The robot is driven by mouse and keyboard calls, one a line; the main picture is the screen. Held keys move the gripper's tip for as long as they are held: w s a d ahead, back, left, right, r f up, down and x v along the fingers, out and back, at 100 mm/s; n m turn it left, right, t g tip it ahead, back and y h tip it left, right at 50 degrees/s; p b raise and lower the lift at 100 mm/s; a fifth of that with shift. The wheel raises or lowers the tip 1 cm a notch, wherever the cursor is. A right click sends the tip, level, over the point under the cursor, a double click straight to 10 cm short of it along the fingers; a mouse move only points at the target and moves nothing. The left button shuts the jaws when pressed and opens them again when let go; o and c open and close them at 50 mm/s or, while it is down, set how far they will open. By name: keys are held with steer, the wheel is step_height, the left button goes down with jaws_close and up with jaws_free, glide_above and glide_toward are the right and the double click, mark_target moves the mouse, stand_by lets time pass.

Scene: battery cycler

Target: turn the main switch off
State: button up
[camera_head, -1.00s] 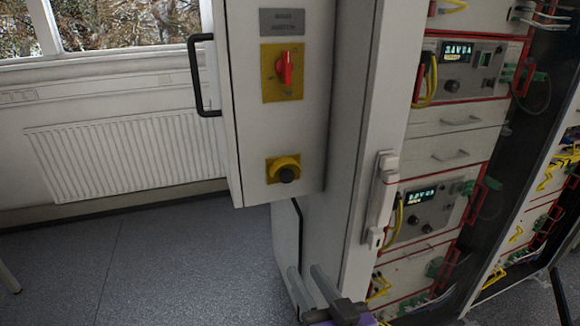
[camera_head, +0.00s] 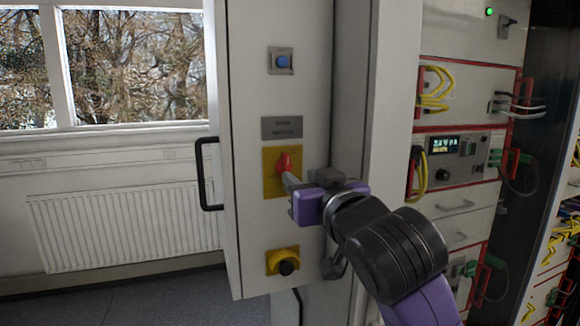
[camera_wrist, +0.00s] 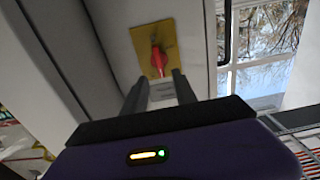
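The main switch is a red rotary handle (camera_head: 283,162) on a yellow plate (camera_head: 269,184), on the front of a pale grey cabinet. The handle stands roughly upright. My gripper (camera_head: 287,190) is in front of the lower part of the plate, just below the handle, and hides part of the plate. In the wrist view the red handle (camera_wrist: 158,61) lies just beyond the fingertips, roughly in line with the gap between them. The fingers (camera_wrist: 160,78) are apart with nothing between them. I cannot tell whether a fingertip touches the handle.
A blue button (camera_head: 283,61) sits above a grey label (camera_head: 282,128). A black door handle (camera_head: 204,175) sticks out at the cabinet's left edge. Instrument racks with cables (camera_head: 437,88) stand to the right.

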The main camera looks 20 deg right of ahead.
mark_target(288, 167)
steer(key=w+p, duration=0.2)
steer(key=w, duration=0.5)
steer(key=shift+w, duration=0.3)
steer(key=shift+c, duration=0.2)
jaws_close()
